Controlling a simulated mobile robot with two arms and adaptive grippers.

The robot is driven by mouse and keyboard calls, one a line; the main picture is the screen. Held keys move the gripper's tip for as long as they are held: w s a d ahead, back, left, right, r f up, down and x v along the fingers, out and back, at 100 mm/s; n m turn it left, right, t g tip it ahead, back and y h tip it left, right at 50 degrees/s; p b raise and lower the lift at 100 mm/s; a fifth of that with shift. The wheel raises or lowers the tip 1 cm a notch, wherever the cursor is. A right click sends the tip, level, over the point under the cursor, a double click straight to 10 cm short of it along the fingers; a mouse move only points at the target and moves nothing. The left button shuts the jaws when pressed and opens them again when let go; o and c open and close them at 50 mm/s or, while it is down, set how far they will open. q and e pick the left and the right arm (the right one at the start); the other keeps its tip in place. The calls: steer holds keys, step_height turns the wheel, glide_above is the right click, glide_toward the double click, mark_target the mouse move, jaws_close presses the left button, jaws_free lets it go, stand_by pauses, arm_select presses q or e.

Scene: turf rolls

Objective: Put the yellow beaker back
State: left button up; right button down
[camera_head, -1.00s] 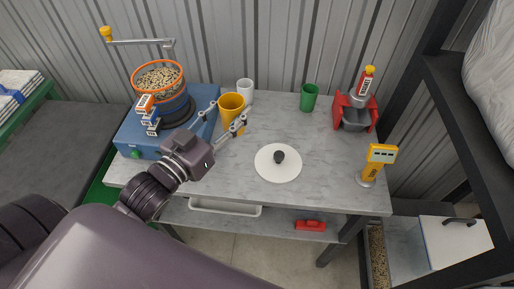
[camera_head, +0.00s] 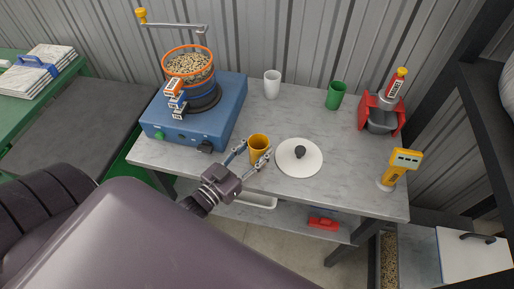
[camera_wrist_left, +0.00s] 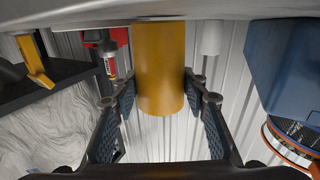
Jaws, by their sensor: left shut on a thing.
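The yellow beaker (camera_head: 258,147) is between the fingers of my left gripper (camera_head: 255,152), near the front edge of the grey table (camera_head: 230,180). The gripper is shut on it from the front. In the left wrist view, which is upside down, the beaker (camera_wrist_left: 160,70) fills the gap between both finger pads (camera_wrist_left: 160,100). I cannot tell whether its base touches the table. A white beaker (camera_head: 272,84) and a green beaker (camera_head: 336,95) stand upright at the back. My right gripper is not in view.
A white round lid (camera_head: 296,166) with a dark knob lies just right of the yellow beaker. A blue machine (camera_head: 215,122) with a grain hopper stands at the left. A red device (camera_head: 366,108) and a yellow meter (camera_head: 397,170) stand at the right. The back middle is free.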

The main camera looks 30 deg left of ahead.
arm_select(q)
steer(key=shift+f, duration=0.15)
steer(key=o, duration=0.9)
steer(key=shift+f, duration=0.1)
steer(key=o, duration=0.4)
steer(key=shift+r, duration=0.2)
